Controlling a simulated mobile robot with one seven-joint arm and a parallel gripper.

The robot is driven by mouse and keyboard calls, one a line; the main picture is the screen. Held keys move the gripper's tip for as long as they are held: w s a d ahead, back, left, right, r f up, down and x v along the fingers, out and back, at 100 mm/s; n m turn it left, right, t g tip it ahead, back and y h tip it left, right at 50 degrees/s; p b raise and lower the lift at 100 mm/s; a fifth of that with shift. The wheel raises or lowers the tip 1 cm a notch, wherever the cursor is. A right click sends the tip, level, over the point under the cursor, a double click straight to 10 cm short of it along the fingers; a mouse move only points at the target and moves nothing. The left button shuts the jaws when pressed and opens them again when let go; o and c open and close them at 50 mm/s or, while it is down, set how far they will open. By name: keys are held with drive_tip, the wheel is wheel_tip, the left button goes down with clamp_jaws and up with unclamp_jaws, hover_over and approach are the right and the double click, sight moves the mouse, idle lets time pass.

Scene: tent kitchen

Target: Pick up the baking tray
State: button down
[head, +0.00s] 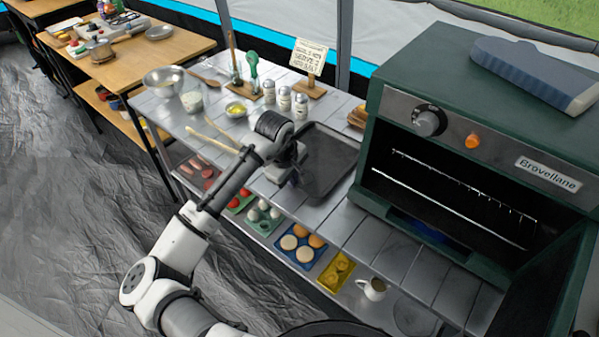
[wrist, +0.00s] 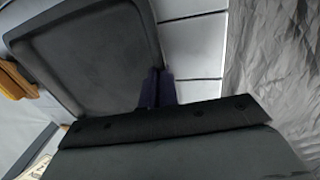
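The baking tray (head: 328,150) is dark grey, rectangular and shallow with a raised rim. In the head view it is on the slatted grey table, left of the oven. In the wrist view the tray (wrist: 90,55) fills the upper left. My gripper (head: 288,172) is at the tray's near left edge. In the wrist view the two dark purple fingers of my gripper (wrist: 157,88) are close together, one on each side of the tray's rim, and look shut on it. The fingertips are partly hidden in the head view by my wrist.
A green oven (head: 470,150) stands right of the tray, its door open. A blue-grey folded item (head: 530,72) lies on it. Shakers (head: 284,98), a sign (head: 308,56) and bowls (head: 163,78) stand behind and left. Food trays (head: 300,246) sit on the lower shelf.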

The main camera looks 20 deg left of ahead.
drive_tip(key=w+b+v, duration=0.2)
drive_tip(key=v, duration=0.6)
drive_tip(key=w+d+r+b+v, duration=0.1)
drive_tip(key=w+b+v, duration=0.1)
drive_tip(key=v, duration=0.7)
drive_tip(key=shift+d+r, duration=0.25)
drive_tip(key=shift+s, duration=0.1)
drive_tip(key=shift+a, duration=0.1)
